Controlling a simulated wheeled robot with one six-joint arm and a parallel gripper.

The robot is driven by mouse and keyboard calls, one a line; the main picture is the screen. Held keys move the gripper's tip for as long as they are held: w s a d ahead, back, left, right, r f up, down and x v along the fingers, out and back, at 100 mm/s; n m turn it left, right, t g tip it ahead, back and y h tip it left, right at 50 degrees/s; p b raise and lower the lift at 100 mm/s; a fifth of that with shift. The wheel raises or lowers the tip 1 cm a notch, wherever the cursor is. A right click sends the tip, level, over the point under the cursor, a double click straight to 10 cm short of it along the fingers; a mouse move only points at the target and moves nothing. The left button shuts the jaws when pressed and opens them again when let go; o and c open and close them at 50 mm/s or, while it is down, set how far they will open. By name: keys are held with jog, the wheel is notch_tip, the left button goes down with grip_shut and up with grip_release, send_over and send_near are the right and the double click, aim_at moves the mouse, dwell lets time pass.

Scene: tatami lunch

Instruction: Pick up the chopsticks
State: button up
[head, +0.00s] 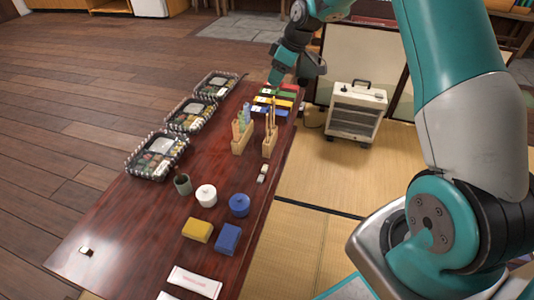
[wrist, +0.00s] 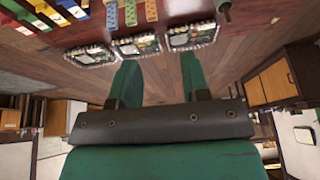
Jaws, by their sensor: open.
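Thin tan sticks that look like chopsticks (head: 272,112) stand upright in a wooden holder (head: 268,150) near the right edge of the long dark red table. A second wooden holder (head: 240,146) beside it on the left bears greenish and bluish upright pieces. My gripper (head: 274,80) is above the far end of the table, beyond both holders and apart from them. In the wrist view, its two green fingers (wrist: 160,78) are spread with nothing between them. The chopsticks cannot be clearly told in the wrist view.
Three patterned lunch boxes (head: 157,156) line the table's left side. Coloured flat cases (head: 270,103) lie behind the holders. A grey cup (head: 183,186), white pot (head: 206,196), blue pot (head: 239,205), yellow block (head: 197,230) and blue block (head: 228,239) stand nearer. The left front tabletop is mostly clear.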

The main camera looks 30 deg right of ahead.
jog(key=w+d+f+b, duration=0.1)
jog(key=w+d+f, duration=0.15)
jog(key=f, duration=0.35)
jog(key=b, duration=0.5)
send_over(267, 136)
jog(key=w, duration=0.1)
notch_tip(267, 136, down, 15)
jog(key=shift+a, duration=0.1)
jog(key=shift+c, duration=0.4)
grip_shut()
